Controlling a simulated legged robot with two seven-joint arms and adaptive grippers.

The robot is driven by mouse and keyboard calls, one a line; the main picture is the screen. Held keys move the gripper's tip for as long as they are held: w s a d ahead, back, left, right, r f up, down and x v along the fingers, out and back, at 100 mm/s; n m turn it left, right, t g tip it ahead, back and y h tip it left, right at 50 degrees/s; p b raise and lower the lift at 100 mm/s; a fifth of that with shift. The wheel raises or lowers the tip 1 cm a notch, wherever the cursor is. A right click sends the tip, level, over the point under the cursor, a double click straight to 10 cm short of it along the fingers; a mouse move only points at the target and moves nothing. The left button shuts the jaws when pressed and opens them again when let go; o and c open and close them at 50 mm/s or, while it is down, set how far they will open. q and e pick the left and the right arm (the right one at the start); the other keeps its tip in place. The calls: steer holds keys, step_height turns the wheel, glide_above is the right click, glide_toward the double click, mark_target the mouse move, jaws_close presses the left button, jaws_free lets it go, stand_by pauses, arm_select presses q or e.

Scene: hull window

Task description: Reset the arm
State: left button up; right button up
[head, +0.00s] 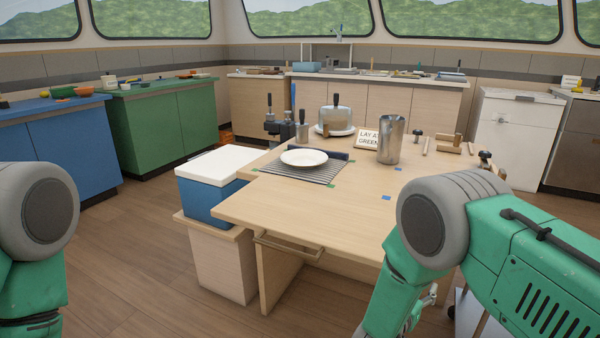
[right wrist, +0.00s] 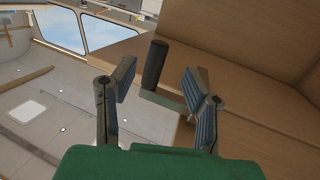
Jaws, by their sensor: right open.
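My right arm (head: 430,230) bends down beside the right front of the wooden table (head: 310,215). In the right wrist view my right gripper (right wrist: 158,78) has its two fingers spread apart. A dark cylindrical handle (right wrist: 154,64) shows between and beyond the fingertips; I cannot tell its distance, and nothing looks gripped. A wooden surface (right wrist: 235,45) fills the right of that view. My left arm (head: 38,225) hangs at the left edge of the head view, with its gripper out of frame.
On the table stand a white plate (head: 304,158) on a striped mat (head: 312,174), a metal cup (head: 391,140) and a sign (head: 368,138). A blue cooler with white lid (head: 218,164) stands left. Open floor (head: 135,240) lies between table and cabinets.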

steer(key=s+a+f+n+g+y+p, duration=0.1)
steer(key=s+f+n+g+y+p, duration=0.2)
steer(key=s, duration=0.5)
steer(key=s+a+f+n+g+y+p, duration=0.1)
steer(key=s+f+n+y, duration=0.2)
steer(key=s, duration=0.6)
steer(key=s+a+f+n+g+y+p, duration=0.1)
steer(key=s+n+g+y+p, duration=0.1)
steer(key=s+y, duration=0.45)
steer(key=s+a+r+n+g, duration=0.1)
steer(key=s+g, duration=0.1)
steer(key=s, duration=0.5)
steer(key=s+a+r+g+p, duration=0.1)
steer(key=s+g, duration=0.1)
steer(key=s, duration=0.5)
steer(key=shift+s+a+r+n+g, duration=0.3)
steer(key=shift+s+a+r+n, duration=0.05)
steer(key=shift+s+n, duration=0.05)
